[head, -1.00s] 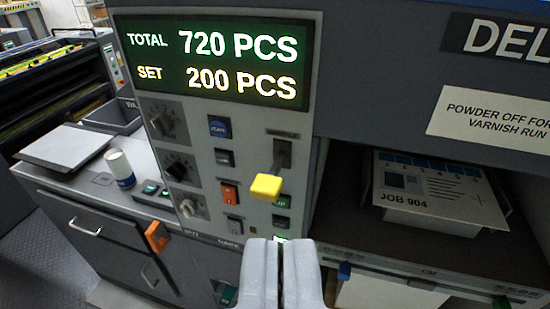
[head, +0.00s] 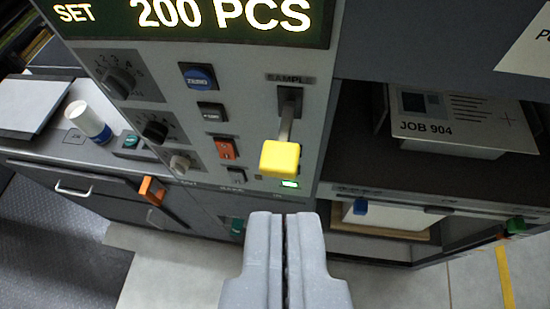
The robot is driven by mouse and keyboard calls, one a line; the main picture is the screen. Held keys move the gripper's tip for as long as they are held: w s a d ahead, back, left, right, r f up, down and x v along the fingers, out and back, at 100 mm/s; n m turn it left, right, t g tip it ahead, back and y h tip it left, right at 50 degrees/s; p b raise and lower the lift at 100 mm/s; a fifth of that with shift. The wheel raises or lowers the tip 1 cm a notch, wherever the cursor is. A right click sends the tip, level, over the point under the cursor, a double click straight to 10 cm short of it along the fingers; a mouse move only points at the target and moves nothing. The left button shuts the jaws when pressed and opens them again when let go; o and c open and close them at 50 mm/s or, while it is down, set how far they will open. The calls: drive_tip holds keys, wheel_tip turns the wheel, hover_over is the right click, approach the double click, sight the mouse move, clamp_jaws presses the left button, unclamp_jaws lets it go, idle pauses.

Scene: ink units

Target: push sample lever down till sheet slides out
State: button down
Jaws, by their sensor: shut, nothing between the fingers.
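The sample lever has a yellow knob (head: 280,159) on a grey stem, coming out of a slot under the SAMPLE label on the control panel (head: 257,120). A small green light (head: 290,184) glows just below the knob. My gripper (head: 285,216) is shut and empty, below the knob in the picture and apart from it. A stack of printed sheets marked JOB 904 (head: 455,125) lies in the bay to the right. Below it, a pale sheet or board (head: 385,216) shows in a lower opening.
Close to the lever are an orange switch (head: 226,149), a blue ZERO button (head: 199,77) and several dark knobs. A display (head: 190,18) reads 200 PCS. Floor is clear below.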

drive_tip(key=w+a+f+m+g+h+p, duration=0.1)
drive_tip(key=w+f+g+p, duration=0.1)
drive_tip(key=w+p, duration=0.3)
drive_tip(key=shift+w+a+f+g+p, duration=0.15)
drive_tip(key=shift+w+f+g+p, duration=0.25)
drive_tip(key=shift+f+p, duration=0.45)
drive_tip(key=p, duration=0.3)
hover_over(279, 152)
drive_tip(key=s, duration=0.2)
drive_tip(key=f, duration=0.7)
drive_tip(key=shift+s+a, duration=0.15)
drive_tip(key=shift+a, duration=0.15)
wheel_tip(279, 152, down, 2)
drive_tip(key=shift+s+f, duration=0.1)
drive_tip(key=shift+f, duration=0.85)
drive_tip(key=shift+a+f, duration=0.1)
drive_tip(key=shift+f, duration=0.1)
